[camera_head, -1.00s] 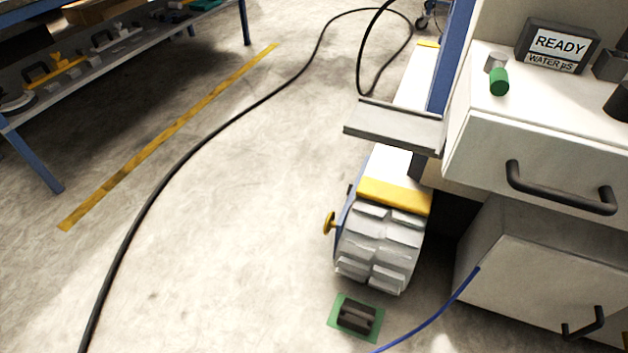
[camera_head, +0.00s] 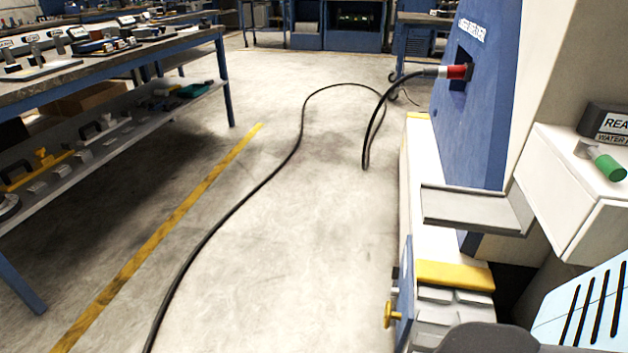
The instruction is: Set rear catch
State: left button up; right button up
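No part that I can clearly name as the rear catch shows. A yellow knob (camera_head: 391,315) sticks out from a small blue plate (camera_head: 405,290) on the side of the low white base, near the bottom of the head view. Beside it is a grey ribbed block (camera_head: 450,308) below a yellow band (camera_head: 455,275). Whether any of these is the catch I cannot tell. Neither of my grippers is in view. A dark rounded part and a light blue slotted part at the bottom right look like parts of my own arm and hide what lies behind them.
A blue cabinet (camera_head: 475,110) with a red plug (camera_head: 457,72) stands right, with a grey shelf (camera_head: 475,208) jutting out. A black cable (camera_head: 235,208) crosses the floor. A workbench (camera_head: 110,65) stands left, beside a yellow floor line (camera_head: 165,235). The middle floor is otherwise clear.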

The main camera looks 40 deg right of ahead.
aim_at(394, 292)
jog(key=i+j, duration=0.15)
jog(key=i, duration=0.25)
jog(key=i+j, duration=0.1)
jog(key=i, duration=0.25)
jog(key=i+j+z, duration=0.1)
jog(key=i, duration=0.3)
jog(key=i+z, duration=0.6)
jog(key=z, duration=0.2)
jog(key=i+j+z, duration=0.1)
jog(key=i+z, duration=0.3)
jog(key=i+j+z, duration=0.1)
jog(key=i+z, duration=0.2)
jog(key=z, duration=0.2)
jog(key=i+j+z, duration=0.2)
jog(key=z, duration=0.3)
jog(key=i+j+z, duration=0.35)
jog(key=z, duration=0.15)
jog(key=i+j+z, duration=0.15)
jog(key=j+z, duration=0.3)
jog(key=i+j+z, duration=0.15)
jog(key=j+z, duration=0.15)
jog(key=j, duration=0.2)
jog(key=i+j+z, duration=0.1)
jog(key=j+z, duration=0.2)
jog(key=j, duration=0.15)
